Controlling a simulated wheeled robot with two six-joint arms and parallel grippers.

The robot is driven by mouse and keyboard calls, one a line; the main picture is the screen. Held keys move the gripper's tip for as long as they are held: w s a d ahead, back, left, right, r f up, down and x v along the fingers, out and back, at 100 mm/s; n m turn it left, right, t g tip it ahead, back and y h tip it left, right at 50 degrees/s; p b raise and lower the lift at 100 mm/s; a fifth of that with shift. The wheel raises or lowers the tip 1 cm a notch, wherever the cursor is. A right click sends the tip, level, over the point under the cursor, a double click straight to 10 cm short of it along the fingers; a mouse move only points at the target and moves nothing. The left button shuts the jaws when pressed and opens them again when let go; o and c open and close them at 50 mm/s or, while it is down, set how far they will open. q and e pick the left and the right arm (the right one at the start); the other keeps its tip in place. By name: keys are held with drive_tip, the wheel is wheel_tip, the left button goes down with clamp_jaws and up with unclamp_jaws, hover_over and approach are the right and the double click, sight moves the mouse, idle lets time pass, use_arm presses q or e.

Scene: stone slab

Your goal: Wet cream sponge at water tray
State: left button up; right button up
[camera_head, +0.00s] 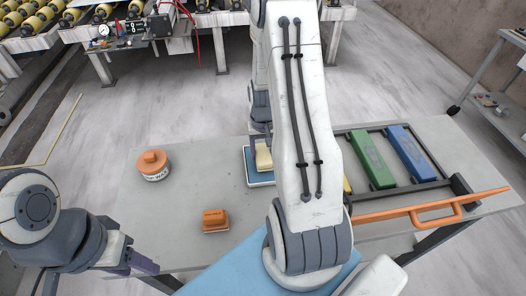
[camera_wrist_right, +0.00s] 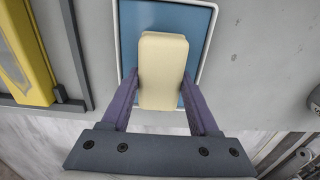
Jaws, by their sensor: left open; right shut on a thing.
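A cream sponge (camera_wrist_right: 163,70) is held between the two purple fingers of my right gripper (camera_wrist_right: 160,92). The sponge also shows in the head view (camera_head: 263,156). It is over the water tray, which has a white rim and blue inside (camera_wrist_right: 192,16); in the head view the tray (camera_head: 258,178) is partly hidden behind my right arm. I cannot tell whether the sponge touches the water. My left gripper (camera_head: 148,264) is open and empty at the front left edge of the slab, apart from the sponge and tray.
An orange-lidded round container (camera_head: 153,166) and an orange block-like object (camera_head: 215,220) stand on the left of the grey slab (camera_head: 190,190). A rack at right holds a green bar (camera_head: 372,160) and a blue bar (camera_head: 411,153). An orange-handled bar (camera_head: 430,208) lies at the front right.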

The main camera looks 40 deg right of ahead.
sight(263, 151)
drive_tip(key=shift+f+b, duration=0.35)
drive_tip(key=shift+f, duration=0.15)
idle(0.6)
drive_tip(key=shift+f, duration=0.1)
idle(0.8)
drive_tip(key=shift+r+p, duration=3.1)
drive_tip(key=shift+r, duration=0.45)
